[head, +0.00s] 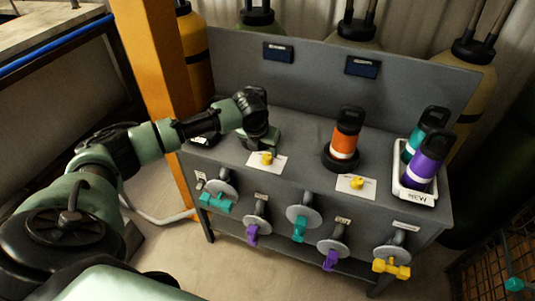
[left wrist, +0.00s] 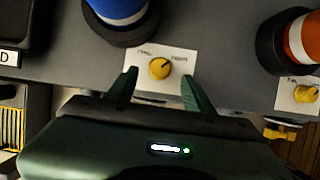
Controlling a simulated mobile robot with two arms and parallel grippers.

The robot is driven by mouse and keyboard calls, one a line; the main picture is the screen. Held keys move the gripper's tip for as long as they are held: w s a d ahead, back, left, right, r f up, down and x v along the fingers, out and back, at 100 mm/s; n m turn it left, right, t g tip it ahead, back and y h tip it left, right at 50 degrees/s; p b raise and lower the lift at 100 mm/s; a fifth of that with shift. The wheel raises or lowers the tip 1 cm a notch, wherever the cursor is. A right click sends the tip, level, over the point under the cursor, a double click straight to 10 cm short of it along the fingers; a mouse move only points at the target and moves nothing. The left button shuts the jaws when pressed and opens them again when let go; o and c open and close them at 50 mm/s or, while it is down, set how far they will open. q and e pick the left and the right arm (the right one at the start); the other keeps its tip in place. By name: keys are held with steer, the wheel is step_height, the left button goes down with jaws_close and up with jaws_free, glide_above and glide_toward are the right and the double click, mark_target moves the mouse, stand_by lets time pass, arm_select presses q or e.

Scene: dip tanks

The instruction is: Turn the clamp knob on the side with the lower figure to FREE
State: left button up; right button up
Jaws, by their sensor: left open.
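One yellow clamp knob (head: 267,158) sits on a white label at the left of the grey bench, and it also shows in the left wrist view (left wrist: 159,69). A second yellow knob (head: 356,183) sits on another label to the right, below the orange bottle (head: 344,140). My left gripper (head: 262,144) is open just above the left knob; in the left wrist view its fingers appear either side of it, with no visible contact. Two dark blue displays (head: 278,52) (head: 363,67) are on the back panel; their figures are too small to read. My right gripper is not in view.
A blue bottle (left wrist: 122,12) stands behind the left knob. A white tray (head: 415,191) holds teal and purple bottles at the right. Several valves with coloured handles (head: 215,202) stick out of the bench front. An orange post (head: 160,90) stands at the left.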

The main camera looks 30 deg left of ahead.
mark_target(267, 156)
arm_select(q)
steer(key=x, duration=0.5)
steer(key=shift+f, duration=0.15)
jaws_close()
